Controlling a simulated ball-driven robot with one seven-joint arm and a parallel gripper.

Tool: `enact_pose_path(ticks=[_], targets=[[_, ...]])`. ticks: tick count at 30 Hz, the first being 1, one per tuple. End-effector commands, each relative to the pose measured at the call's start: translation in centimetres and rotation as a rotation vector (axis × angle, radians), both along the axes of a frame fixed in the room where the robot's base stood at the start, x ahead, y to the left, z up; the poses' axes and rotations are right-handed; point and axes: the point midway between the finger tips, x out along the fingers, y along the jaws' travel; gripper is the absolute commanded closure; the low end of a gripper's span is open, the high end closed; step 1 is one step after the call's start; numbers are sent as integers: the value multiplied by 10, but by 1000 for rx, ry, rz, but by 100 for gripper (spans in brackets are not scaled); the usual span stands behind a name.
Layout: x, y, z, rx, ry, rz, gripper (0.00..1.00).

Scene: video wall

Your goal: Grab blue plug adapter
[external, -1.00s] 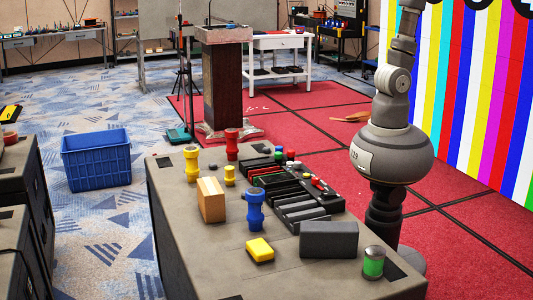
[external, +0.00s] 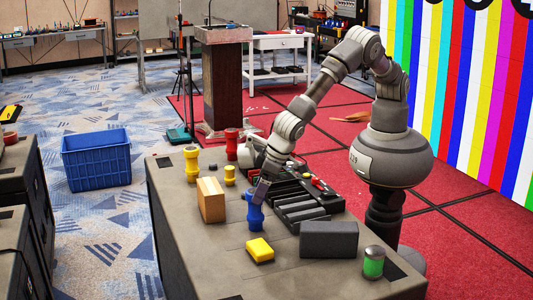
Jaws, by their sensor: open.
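The blue plug adapter (external: 255,217) stands upright on the grey case top (external: 205,255), between the wooden block and the black tray. My gripper (external: 258,190) is at the top of the adapter, reaching down from the upper right. It is open, with its fingers overlapping the adapter's upper part in the picture. I cannot tell whether the fingers touch it or sit on both sides of it.
A wooden block (external: 210,200) stands left of the adapter and a yellow block (external: 260,249) in front. A dark grey block (external: 329,239) and green-banded jar (external: 373,262) are at right. Yellow (external: 191,164) and red (external: 231,144) adapters stand behind. The black tray (external: 305,212) is close by.

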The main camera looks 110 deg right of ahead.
Motion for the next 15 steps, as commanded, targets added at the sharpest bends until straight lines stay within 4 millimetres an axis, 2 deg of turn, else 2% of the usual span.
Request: enact_pose_path(ticks=[10, 15], targets=[[14, -8, -50, 0, 1, 0, 11], [18, -9, -56, 2, 0, 2, 11]])
